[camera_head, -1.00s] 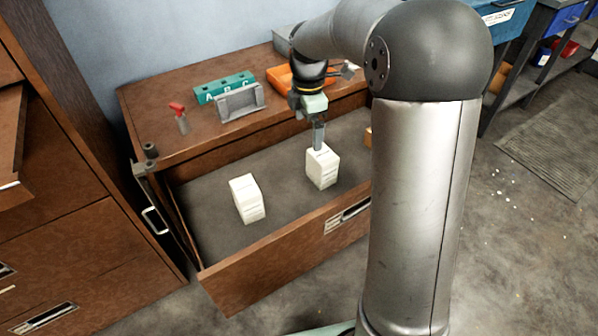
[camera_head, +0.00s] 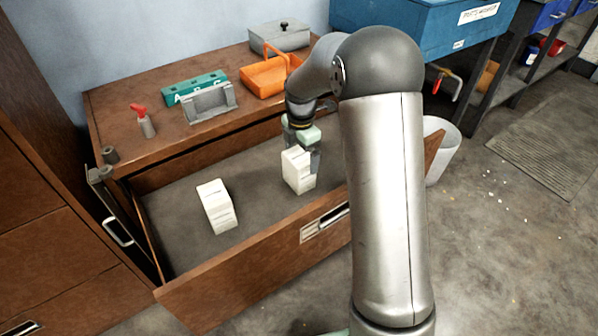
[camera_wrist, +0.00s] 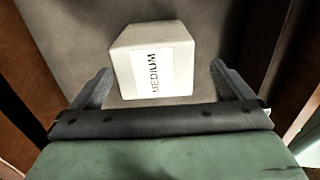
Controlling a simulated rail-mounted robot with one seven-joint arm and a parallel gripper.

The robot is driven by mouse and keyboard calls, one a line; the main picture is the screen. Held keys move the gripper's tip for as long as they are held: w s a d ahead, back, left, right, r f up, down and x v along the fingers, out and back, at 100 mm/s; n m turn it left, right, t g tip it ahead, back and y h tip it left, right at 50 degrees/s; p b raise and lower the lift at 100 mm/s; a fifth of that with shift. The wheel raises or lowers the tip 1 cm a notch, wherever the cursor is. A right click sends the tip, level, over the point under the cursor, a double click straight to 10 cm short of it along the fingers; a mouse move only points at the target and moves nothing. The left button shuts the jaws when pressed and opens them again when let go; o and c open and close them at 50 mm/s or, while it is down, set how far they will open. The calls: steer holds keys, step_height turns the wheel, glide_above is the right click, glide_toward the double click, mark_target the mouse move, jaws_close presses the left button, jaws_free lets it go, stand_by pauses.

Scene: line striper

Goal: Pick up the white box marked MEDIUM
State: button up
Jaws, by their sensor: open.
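The white box marked MEDIUM (camera_wrist: 155,62) lies in the wrist view between and just beyond the two open fingers of my gripper (camera_wrist: 158,85). Its label faces the wrist camera, with clear space on both sides. In the head view, the right-hand white box (camera_head: 298,170) stands in the open drawer with my gripper (camera_head: 305,152) right at it, partly covering it. My gripper is open. I cannot tell whether a finger touches the box. A second white box (camera_head: 217,207) stands to the left in the drawer; its marking is not readable.
The open wooden drawer (camera_head: 235,290) has high walls around the boxes and bare floor between them. On the cabinet top are a red-handled tool (camera_head: 143,120), a teal block (camera_head: 190,88), a grey holder (camera_head: 209,103), an orange tray (camera_head: 262,80) and a grey lidded box (camera_head: 279,36).

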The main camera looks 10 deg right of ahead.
steer(key=f, duration=0.1)
steer(key=f+b, duration=0.1)
steer(key=f, duration=0.3)
steer(key=shift+w+a+f+b, duration=0.1)
steer(key=shift+w+b, duration=0.2)
steer(key=c, duration=1.1)
steer(key=shift+r, duration=0.2)
